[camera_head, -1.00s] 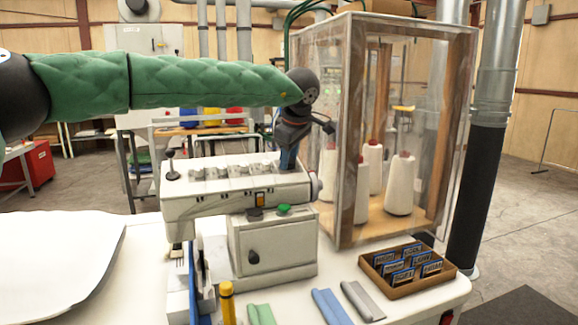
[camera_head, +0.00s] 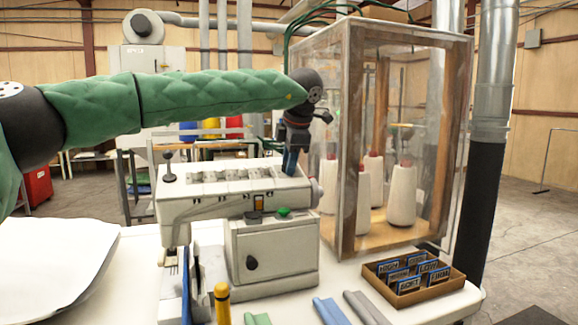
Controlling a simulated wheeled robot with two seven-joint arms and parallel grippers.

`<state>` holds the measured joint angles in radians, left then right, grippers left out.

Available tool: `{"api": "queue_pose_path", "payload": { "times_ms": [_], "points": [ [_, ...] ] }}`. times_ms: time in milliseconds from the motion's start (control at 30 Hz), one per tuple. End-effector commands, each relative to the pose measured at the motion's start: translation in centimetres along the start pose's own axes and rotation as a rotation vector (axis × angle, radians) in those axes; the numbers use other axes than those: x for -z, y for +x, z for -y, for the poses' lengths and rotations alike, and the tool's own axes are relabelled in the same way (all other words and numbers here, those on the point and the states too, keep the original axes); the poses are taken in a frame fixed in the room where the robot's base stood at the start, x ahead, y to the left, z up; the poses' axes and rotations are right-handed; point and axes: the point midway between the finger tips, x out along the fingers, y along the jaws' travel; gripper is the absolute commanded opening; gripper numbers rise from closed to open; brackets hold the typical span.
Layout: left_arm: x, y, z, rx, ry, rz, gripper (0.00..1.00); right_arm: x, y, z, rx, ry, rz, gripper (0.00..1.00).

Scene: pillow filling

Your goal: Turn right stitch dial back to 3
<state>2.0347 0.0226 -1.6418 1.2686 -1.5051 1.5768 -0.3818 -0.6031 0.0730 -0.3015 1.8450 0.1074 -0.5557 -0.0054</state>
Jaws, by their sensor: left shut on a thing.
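The sewing machine (camera_head: 275,245) stands on the white table, with a row of grey stitch dials (camera_head: 233,175) along its top. My left arm in its green padded sleeve reaches across from the left above the machine. My left gripper (camera_head: 290,163) points down at the right end of the row, shut on the right stitch dial. The fingers hide that dial, so its number cannot be read. My right gripper is out of view.
A clear thread cabinet (camera_head: 350,190) with several white cones stands close to the right of my left gripper. A brown box of labelled cards (camera_head: 410,289) and fabric rolls (camera_head: 330,312) lie in front. White cloth (camera_head: 50,265) covers the table's left.

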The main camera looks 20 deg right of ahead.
Motion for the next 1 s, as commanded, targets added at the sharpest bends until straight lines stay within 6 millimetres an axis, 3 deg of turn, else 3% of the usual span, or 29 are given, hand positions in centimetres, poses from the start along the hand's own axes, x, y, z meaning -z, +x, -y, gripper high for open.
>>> {"api": "queue_pose_path", "payload": {
  "times_ms": [667, 700, 800, 1000],
  "points": [
    [-0.06, -0.09, -0.02, 0.002, -0.063, -0.001, 0.09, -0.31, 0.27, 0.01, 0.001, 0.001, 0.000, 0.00],
    [-0.06, -0.09, -0.02, 0.002, -0.063, -0.001, 0.36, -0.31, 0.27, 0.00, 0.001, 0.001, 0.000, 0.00],
    [-0.05, -0.08, -0.02, 0.002, -0.063, -0.002, 0.54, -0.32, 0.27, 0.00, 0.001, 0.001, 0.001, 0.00],
    [-0.03, -0.06, -0.01, 0.002, -0.063, -0.002, 0.54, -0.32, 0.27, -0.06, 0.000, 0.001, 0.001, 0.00]
  ]
}}
